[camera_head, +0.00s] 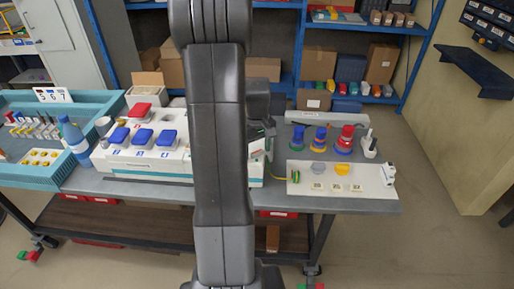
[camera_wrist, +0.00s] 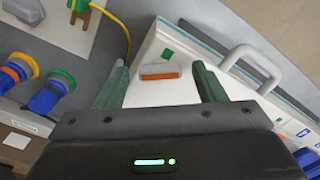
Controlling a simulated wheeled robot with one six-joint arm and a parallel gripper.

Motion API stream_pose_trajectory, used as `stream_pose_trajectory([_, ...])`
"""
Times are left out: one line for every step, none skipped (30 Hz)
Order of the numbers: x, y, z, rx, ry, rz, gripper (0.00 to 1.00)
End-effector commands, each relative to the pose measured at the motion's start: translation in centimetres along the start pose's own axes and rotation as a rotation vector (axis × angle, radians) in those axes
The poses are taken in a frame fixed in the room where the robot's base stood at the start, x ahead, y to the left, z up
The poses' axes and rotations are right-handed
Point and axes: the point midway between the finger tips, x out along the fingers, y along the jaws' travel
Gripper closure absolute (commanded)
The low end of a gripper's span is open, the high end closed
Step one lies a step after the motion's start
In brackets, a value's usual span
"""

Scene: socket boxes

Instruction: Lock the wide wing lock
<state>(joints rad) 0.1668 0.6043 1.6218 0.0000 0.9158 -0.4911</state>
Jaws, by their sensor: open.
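A short orange bar with a pale grey top, which looks like the wide wing lock (camera_wrist: 160,72), sits on the white socket box (camera_wrist: 150,95) in the wrist view. My gripper (camera_wrist: 159,68) is open, its two green fingers apart on either side of the bar. I see a gap between each finger and the bar; how high the fingers are above the box I cannot tell. In the head view my arm hides much of the white box (camera_head: 157,168), and the lock does not show there. My gripper (camera_head: 268,128) is partly behind the arm in that view.
In the wrist view a white handle (camera_wrist: 252,62) rises right of the lock, and a yellow cable (camera_wrist: 127,35) hangs at the left. A pale board (camera_head: 330,180) and coloured round pieces (camera_head: 343,140) stand right on the table. A blue-green tray (camera_head: 30,180) is at left.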

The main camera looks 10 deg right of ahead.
Motion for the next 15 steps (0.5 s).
stream_pose_trajectory([0.03,0.00,0.00,0.000,0.000,0.000,0.36])
stream_pose_trajectory([0.03,0.00,0.00,0.000,0.000,0.000,0.36])
stream_pose_trajectory([0.02,0.00,-0.01,0.000,0.000,0.000,0.36])
stream_pose_trajectory([0.02,0.00,-0.01,0.000,0.000,0.000,0.36])
stream_pose_trajectory([0.02,0.00,-0.01,0.000,0.000,0.000,0.36])
stream_pose_trajectory([0.01,0.01,-0.01,0.000,0.000,0.000,0.38])
stream_pose_trajectory([0.01,0.01,-0.01,0.000,0.000,0.000,0.44])
stream_pose_trajectory([0.01,0.00,-0.01,0.000,0.000,0.000,0.50])
stream_pose_trajectory([0.00,0.00,-0.01,0.000,0.000,0.000,0.58])
stream_pose_trajectory([0.00,0.01,-0.01,0.000,0.000,0.000,0.64])
stream_pose_trajectory([0.00,0.01,-0.01,0.000,0.000,0.000,0.70])
stream_pose_trajectory([-0.01,0.01,-0.01,0.000,0.000,0.000,0.78])
stream_pose_trajectory([-0.01,0.01,-0.01,0.000,0.000,0.000,0.81])
stream_pose_trajectory([-0.01,0.01,-0.01,0.000,0.000,0.000,0.81])
stream_pose_trajectory([-0.01,0.01,-0.01,0.000,0.000,0.000,0.81])
